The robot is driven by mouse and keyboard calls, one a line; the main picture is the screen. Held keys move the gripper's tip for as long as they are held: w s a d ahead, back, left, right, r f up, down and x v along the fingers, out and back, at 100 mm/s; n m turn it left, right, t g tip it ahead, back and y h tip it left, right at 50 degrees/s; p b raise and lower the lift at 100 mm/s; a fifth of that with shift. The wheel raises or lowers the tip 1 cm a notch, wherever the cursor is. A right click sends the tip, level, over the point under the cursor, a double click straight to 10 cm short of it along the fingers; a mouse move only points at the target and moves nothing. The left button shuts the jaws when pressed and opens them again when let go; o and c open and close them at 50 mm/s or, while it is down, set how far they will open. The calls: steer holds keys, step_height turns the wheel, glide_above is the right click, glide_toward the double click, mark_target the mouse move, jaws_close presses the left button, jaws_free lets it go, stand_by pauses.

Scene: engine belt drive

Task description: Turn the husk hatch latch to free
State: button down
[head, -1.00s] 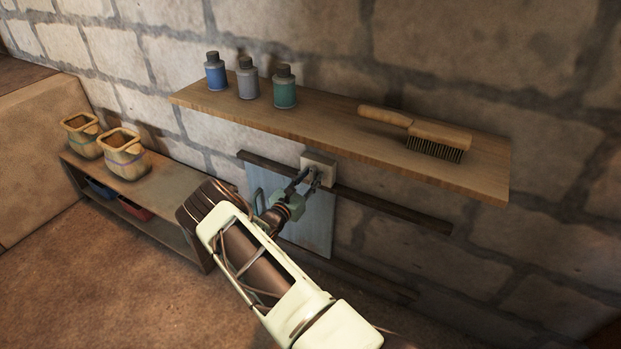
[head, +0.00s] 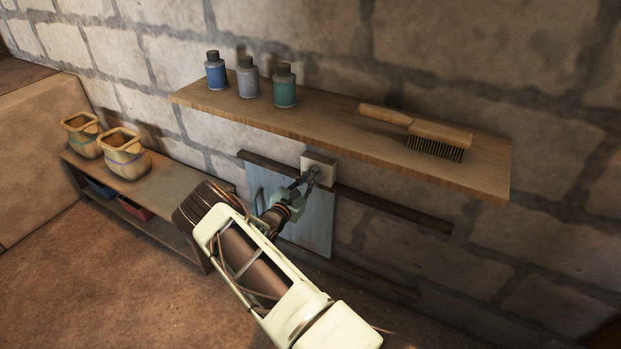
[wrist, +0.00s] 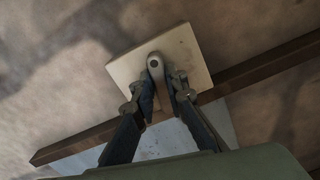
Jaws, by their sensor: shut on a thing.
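The latch (wrist: 155,64) is a small grey rounded piece on a pale square plate (wrist: 183,45), fixed to the wall above the hatch. In the head view, the plate (head: 327,163) sits just under the shelf. The hatch panel (head: 312,225) is blue-grey, hangs below a dark rail and looks closed. My gripper (wrist: 163,88) is shut on the latch, one finger on each side of it. The fingers hide the latch's lower part. In the head view, my gripper (head: 308,181) reaches the plate from below left.
A wooden shelf (head: 300,118) juts out above the latch, with several bottles (head: 247,80) and a brush (head: 430,135) on it. The dark rail (head: 395,208) runs behind the plate.

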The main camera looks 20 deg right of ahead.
steer(key=m, duration=0.3)
steer(key=shift+d+r+m, duration=0.1)
steer(key=shift+d+m, duration=0.15)
steer(key=shift+m, duration=0.05)
steer(key=shift+s+d+f+m, duration=0.1)
steer(key=shift+m, duration=2.85)
steer(key=shift+s+d+f+m, duration=0.1)
steer(key=shift+m, duration=2.85)
steer(key=c, duration=1.9)
jaws_free()
steer(key=shift+f, duration=0.1)
steer(key=shift+c, duration=0.2)
steer(key=shift+a+f, duration=0.1)
steer(key=shift+f, duration=0.05)
